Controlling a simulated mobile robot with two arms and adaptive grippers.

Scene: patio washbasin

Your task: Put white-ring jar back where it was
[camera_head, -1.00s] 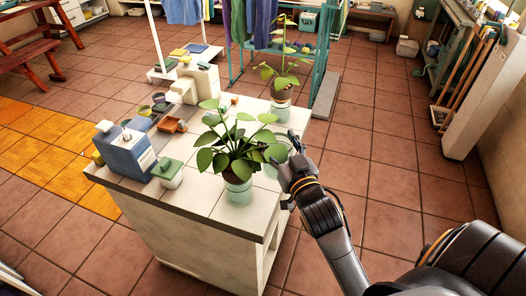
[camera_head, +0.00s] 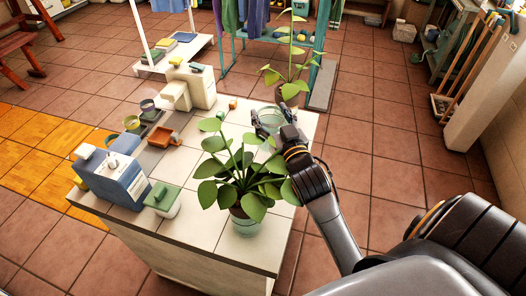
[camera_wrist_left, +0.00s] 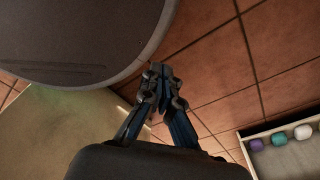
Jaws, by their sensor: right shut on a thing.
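A clear greenish glass jar (camera_head: 268,120) is at the right side of the tiled counter top (camera_head: 225,258), behind the leafy front plant. My right gripper (camera_head: 281,130) is shut on its right side. Whether the jar touches the counter, and whether it has a white ring, I cannot tell. My left gripper (camera_wrist_left: 160,78) shows only in the left wrist view, its fingertips together with nothing between them.
The front plant's pot (camera_head: 246,222) stands close in front of the jar; another potted plant (camera_head: 289,92) stands behind. A blue box (camera_head: 115,180), a green-lidded container (camera_head: 163,200) and an orange tray (camera_head: 164,137) are left. Bare counter lies between.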

